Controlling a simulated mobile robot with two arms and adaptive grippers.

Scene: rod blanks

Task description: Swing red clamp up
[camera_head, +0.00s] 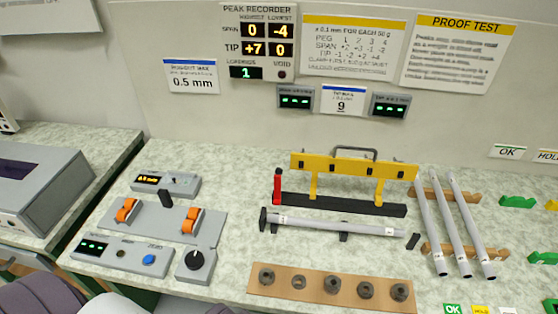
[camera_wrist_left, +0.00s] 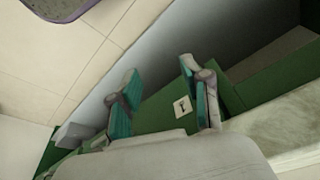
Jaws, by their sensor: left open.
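The red clamp (camera_head: 278,187) is a small red upright piece with a dark tip. It stands at the left end of the black base (camera_head: 340,205), by the yellow frame (camera_head: 352,164). A grey rod (camera_head: 330,226) lies just in front of the base, with a dark block at its left end. My left gripper (camera_wrist_left: 160,95) shows only in the left wrist view, with its teal fingers apart and nothing between them. It is away from the clamp, beside a green cabinet side and the floor. My right gripper is not in view.
Three grey rods (camera_head: 458,225) lie on wooden rests at the right. A wooden strip (camera_head: 315,296) with several dark round weights lies in front. A grey fixture with orange clips (camera_head: 127,210) and a knob box (camera_head: 195,262) stand at the left. Green blocks sit far right.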

